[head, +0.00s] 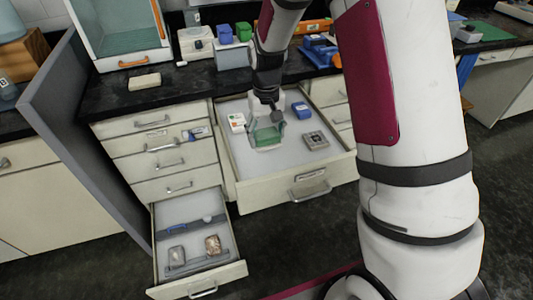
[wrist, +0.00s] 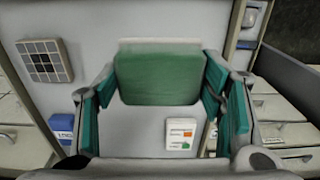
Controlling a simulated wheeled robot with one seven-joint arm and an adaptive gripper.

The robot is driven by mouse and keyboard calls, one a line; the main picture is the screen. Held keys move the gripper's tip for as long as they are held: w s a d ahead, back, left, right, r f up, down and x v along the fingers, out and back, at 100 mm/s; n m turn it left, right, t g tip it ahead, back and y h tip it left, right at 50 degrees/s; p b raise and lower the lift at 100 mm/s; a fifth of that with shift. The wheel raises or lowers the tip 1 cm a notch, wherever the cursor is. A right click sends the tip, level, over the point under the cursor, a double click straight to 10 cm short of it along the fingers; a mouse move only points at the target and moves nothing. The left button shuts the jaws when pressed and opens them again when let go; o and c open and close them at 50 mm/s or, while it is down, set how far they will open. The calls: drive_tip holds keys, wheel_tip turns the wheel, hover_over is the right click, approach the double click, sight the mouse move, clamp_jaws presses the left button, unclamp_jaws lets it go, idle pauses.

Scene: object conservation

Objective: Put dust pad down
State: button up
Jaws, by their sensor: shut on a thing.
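The dust pad (wrist: 160,80) is a green block with a pale strip along its far edge in the wrist view. My gripper (wrist: 162,88), with teal finger pads, is shut on it, one finger at each side. In the head view my gripper (head: 267,124) is over the upper open drawer (head: 290,185), with the green dust pad (head: 268,138) at its fingertips. I cannot tell whether the pad touches the drawer floor.
The drawer holds a white box (head: 237,122), a blue box (head: 301,110) and a grey gridded block (head: 315,140). A lower open drawer (head: 197,278) holds small bagged items. A beige block (head: 144,82) lies on the black counter (head: 180,92).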

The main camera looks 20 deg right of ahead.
sight(266, 159)
drive_tip(key=shift+f, duration=3.5)
drive_tip(key=shift+f, duration=0.1)
drive_tip(key=o, duration=1)
wheel_tip(266, 159, up, 12)
drive_tip(key=shift+r, duration=0.2)
